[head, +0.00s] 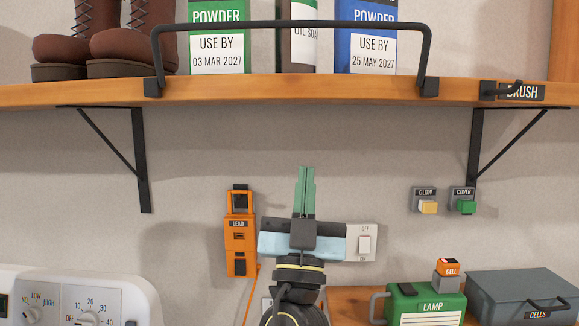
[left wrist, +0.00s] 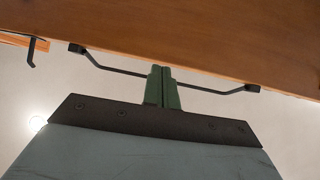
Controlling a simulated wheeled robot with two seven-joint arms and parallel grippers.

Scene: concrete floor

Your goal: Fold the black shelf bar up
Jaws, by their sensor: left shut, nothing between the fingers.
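The black shelf bar (head: 290,25) is a wide U shape hinged at two black blocks on the wooden shelf's (head: 290,89) front edge. In the head view it stands up above the edge, in front of the boxes. In the left wrist view the bar (left wrist: 120,70) shows from below, beyond the shelf edge, its middle hidden by my fingers. My left gripper (head: 305,170) is shut and empty, green fingers pointing up, below the shelf and apart from the bar in the head view. It also shows in the left wrist view (left wrist: 162,70). My right gripper is not in view.
Brown boots (head: 120,40), a green powder box (head: 218,40) and a blue one (head: 372,45) stand on the shelf. Black brackets (head: 140,165) flank my gripper. An orange LEAD device (head: 240,235) and a wall switch (head: 363,243) are close beside it.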

